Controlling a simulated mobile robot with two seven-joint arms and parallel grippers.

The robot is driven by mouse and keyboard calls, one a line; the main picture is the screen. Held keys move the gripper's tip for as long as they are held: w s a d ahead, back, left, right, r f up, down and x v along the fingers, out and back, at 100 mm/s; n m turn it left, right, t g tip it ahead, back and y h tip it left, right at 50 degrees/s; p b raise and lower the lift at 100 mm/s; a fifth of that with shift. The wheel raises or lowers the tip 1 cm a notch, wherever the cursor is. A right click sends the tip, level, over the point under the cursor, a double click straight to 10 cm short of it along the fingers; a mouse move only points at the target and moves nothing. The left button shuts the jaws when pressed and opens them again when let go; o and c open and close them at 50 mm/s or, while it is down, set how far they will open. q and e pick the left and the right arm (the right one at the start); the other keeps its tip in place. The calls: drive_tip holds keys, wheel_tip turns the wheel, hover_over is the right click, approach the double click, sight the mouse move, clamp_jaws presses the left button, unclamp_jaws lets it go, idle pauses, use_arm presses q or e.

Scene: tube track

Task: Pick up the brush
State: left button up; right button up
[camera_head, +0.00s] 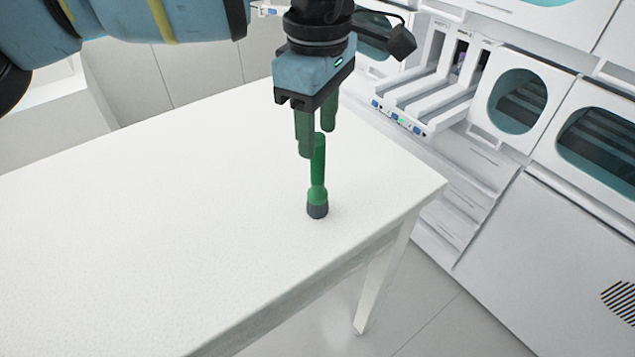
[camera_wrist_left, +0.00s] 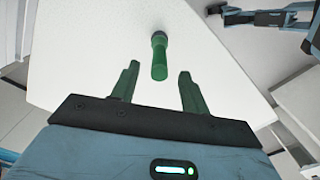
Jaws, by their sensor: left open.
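The brush (camera_head: 317,185) has a green handle and a dark grey end, and it stands upright on the white table (camera_head: 140,235) near its right end. My left gripper (camera_head: 317,140) is above and around the height of the handle's top, with its green fingers pointing down. In the left wrist view the brush (camera_wrist_left: 159,58) shows ahead of the gap between the fingertips. There the left gripper (camera_wrist_left: 158,72) is open and empty, with a finger to each side. The handle looks apart from both fingers.
White machines with dark rounded windows (camera_head: 517,98) and a rack with slots (camera_head: 430,85) stand beyond the table's right end. The table's front edge and a leg (camera_head: 380,280) show below. The table's left part is bare.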

sight(318, 178)
use_arm(q)
drive_tip(key=shift+f+p, duration=0.3)
drive_tip(key=shift+f, duration=2.25)
drive_tip(key=shift+c, duration=0.3)
clamp_jaws()
